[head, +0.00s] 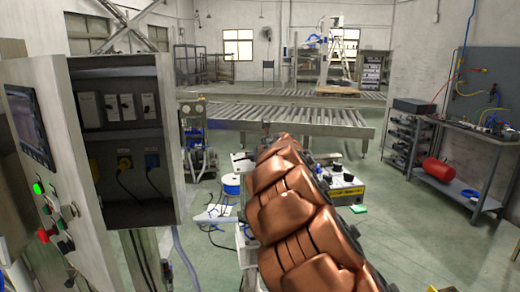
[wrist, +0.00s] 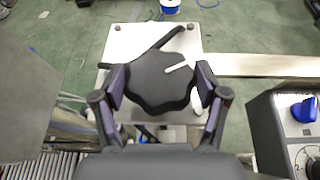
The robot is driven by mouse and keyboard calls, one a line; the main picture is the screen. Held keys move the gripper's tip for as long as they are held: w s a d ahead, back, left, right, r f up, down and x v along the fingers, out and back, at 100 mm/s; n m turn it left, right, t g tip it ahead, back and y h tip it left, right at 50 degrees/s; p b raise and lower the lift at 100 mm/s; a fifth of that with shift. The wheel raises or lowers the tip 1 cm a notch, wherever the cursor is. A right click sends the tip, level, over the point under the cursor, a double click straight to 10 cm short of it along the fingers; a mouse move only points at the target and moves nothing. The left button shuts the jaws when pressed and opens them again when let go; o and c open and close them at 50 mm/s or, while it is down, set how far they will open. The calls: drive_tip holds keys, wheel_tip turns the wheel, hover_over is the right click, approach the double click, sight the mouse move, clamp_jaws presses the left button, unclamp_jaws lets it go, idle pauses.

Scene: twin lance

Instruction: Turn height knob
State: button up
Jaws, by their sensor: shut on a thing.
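The height knob (wrist: 150,95) is a dark, lobed disc with a white pointer mark, seen from above in the wrist view. It sits over a pale square plate (wrist: 190,45). A dark bar sticks out from behind the knob towards the upper right. My gripper (wrist: 160,86) has one finger on each side of the knob and is shut on its rim. The knob's underside and shaft are hidden. In the head view my copper-coloured arm covers the knob and gripper.
A box with a blue knob (wrist: 304,108) and a dial stands right of my gripper. In the head view, an open control cabinet (head: 168,140) stands close on the left. A roller conveyor (head: 300,112) crosses behind. A workbench (head: 460,140) stands at right.

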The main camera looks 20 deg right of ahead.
drive_tip(key=shift+a+r+m+h+p, duration=0.1)
drive_tip(key=shift+m+h+p, duration=0.55)
drive_tip(key=shift+p, duration=0.75)
drive_tip(key=shift+a+r+m+h+p, duration=0.1)
drive_tip(key=shift+m+h+p, duration=0.5)
drive_tip(key=shift+p, duration=0.8)
drive_tip(key=shift+d+m+g+h+p, duration=0.1)
drive_tip(key=shift+m+g+h+p, duration=0.15)
drive_tip(key=shift+g+h+p, duration=0.25)
drive_tip(key=shift+w+m+g+h+p, duration=0.1)
drive_tip(key=shift+m+g+h+p, duration=0.2)
drive_tip(key=shift+m+h+p, duration=0.65)
drive_tip(key=shift+w+a+f+m+g+h+p, duration=0.1)
drive_tip(key=shift+m+g+h+p, duration=0.2)
drive_tip(key=shift+m+g+h, duration=0.65)
drive_tip(key=shift+w+a+f+m+g+h+p, duration=0.1)
drive_tip(key=shift+m+g+h+p, duration=0.15)
drive_tip(key=shift+m+g+h, duration=1.3)
drive_tip(key=shift+m+g, duration=0.8)
drive_tip(key=shift+m, duration=0.15)
drive_tip(key=shift+m+g+h, duration=0.4)
drive_tip(key=shift+m+g, duration=0.4)
drive_tip(key=shift+g, duration=0.1)
drive_tip(key=o, duration=1.2)
drive_tip(key=shift+c, duration=0.2)
